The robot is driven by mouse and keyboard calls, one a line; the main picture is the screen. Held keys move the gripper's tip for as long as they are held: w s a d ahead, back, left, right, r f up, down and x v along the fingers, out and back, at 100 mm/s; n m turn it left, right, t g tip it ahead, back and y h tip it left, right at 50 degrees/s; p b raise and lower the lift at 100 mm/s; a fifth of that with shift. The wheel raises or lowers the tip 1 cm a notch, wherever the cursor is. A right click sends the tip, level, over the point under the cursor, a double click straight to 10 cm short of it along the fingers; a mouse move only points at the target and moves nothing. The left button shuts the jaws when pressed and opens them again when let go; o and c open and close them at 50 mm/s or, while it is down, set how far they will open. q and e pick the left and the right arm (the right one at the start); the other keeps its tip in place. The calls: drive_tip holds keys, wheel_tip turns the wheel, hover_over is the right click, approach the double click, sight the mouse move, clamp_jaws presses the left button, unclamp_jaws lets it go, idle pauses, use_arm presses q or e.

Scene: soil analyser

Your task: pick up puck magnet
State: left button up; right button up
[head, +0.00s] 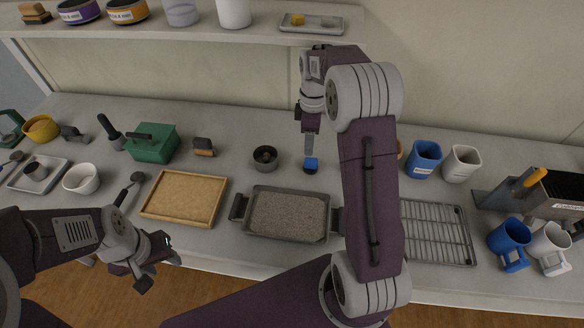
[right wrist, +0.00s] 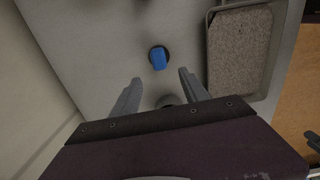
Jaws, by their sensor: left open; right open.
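What appears to be the puck magnet, a small dark round disc with a blue top (head: 310,163), stands on the grey counter right of a dark round cup-like piece. It also shows in the right wrist view (right wrist: 158,58), beyond the fingertips. My right gripper (head: 311,150) points down above the counter by the blue-topped piece, apart from it as far as I can tell. In the right wrist view its fingers (right wrist: 158,82) are spread and empty. My left gripper (head: 161,275) is open and empty in front of the counter's front edge at lower left.
The dark round piece (head: 265,157) stands just left; the grey granular tray (head: 238,212) is in front. A wooden tray (head: 148,213), green box (head: 152,146) and brown block (head: 203,147) are left. A wire rack (head: 435,232) and mugs (head: 424,158) are right. A shelf (head: 180,30) overhangs behind.

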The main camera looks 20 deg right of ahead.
sight(311, 160)
drive_tip(key=shift+s+d+f, duration=0.3)
drive_tip(key=shift+d+f, duration=0.1)
drive_tip(key=shift+d, duration=0.15)
wheel_tip(311, 160, down, 3)
drive_tip(key=shift+a+f, duration=0.1)
drive_tip(key=shift+f, duration=0.05)
wheel_tip(311, 160, down, 6)
drive_tip(key=shift+w+r, duration=0.15)
clamp_jaws()
idle(1.0)
